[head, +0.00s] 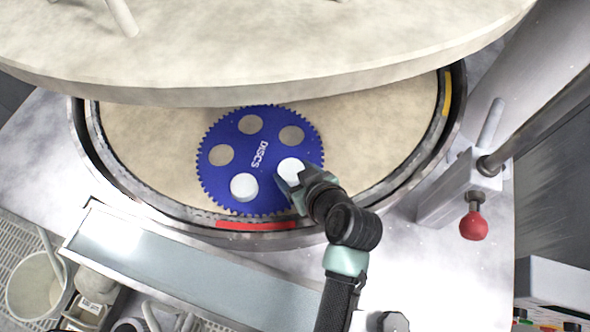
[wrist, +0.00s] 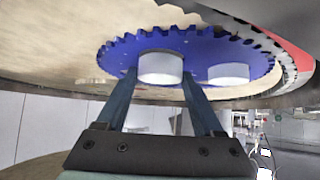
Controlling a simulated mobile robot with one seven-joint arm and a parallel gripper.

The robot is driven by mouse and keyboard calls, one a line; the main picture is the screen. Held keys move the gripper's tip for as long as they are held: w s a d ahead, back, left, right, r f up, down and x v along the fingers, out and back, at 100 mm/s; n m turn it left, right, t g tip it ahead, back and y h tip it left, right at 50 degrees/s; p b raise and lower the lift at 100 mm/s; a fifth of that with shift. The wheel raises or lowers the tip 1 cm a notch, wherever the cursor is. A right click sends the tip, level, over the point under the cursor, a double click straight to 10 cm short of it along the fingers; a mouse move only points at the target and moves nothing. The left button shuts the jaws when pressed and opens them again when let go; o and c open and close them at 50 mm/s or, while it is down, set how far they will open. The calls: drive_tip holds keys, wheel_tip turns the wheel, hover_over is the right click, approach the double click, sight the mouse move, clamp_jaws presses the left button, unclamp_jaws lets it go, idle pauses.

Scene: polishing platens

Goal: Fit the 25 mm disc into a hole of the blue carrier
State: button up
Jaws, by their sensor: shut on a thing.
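The blue toothed carrier (head: 257,185), marked DISCS, lies on the beige lower platen. My gripper (head: 289,176) reaches in from the lower right, over the carrier's right side. It is shut on a white disc (head: 290,167); in the wrist view this disc (wrist: 160,68) is between the two fingertips, against the carrier (wrist: 200,45). I cannot tell whether it is in the hole or just over it. A second white disc (head: 243,187) is at the carrier's lower-left hole. Three other holes show bare beige platen: top (head: 250,124), upper right (head: 291,135) and left (head: 221,155).
The big upper platen (head: 300,60) hangs over the back of the lower platen (head: 380,140). A metal rim with a red mark (head: 256,225) and a yellow mark (head: 447,92) surrounds it. A red knob (head: 473,227) stands at right, a long tray (head: 170,270) in front.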

drive_tip(key=shift+f+b, duration=0.5)
drive_tip(key=shift+f, duration=0.1)
idle(0.5)
drive_tip(key=o, duration=1.3)
drive_tip(key=b+v, duration=0.2)
drive_tip(key=v, duration=1.1)
